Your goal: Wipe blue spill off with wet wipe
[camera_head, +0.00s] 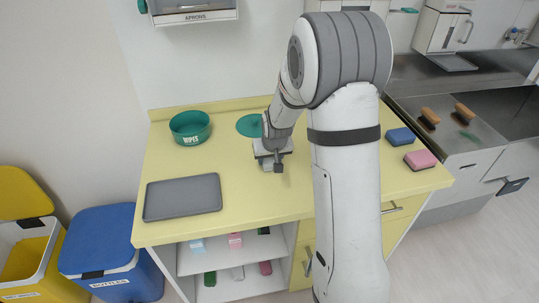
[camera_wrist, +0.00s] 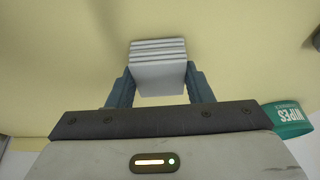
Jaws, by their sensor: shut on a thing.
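My gripper (camera_wrist: 160,90) is shut on a folded, layered white wipe (camera_wrist: 158,72), which sits between the two fingers in the wrist view. In the head view my gripper (camera_head: 272,158) points down over the yellow counter (camera_head: 240,190), right of the green tub marked WIPES (camera_head: 190,140). I cannot tell whether the wipe touches the counter. The tub also shows at the right edge of the wrist view (camera_wrist: 287,117). I see no clear blue spill; my arm hides part of the counter.
A flat teal disc (camera_head: 250,125) lies behind my gripper. A grey tray (camera_head: 182,197) lies at the counter's front left. A blue sponge (camera_head: 401,137) and a pink sponge (camera_head: 420,160) lie on the right. A blue bin (camera_head: 105,250) and a yellow bin (camera_head: 38,255) stand at the left.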

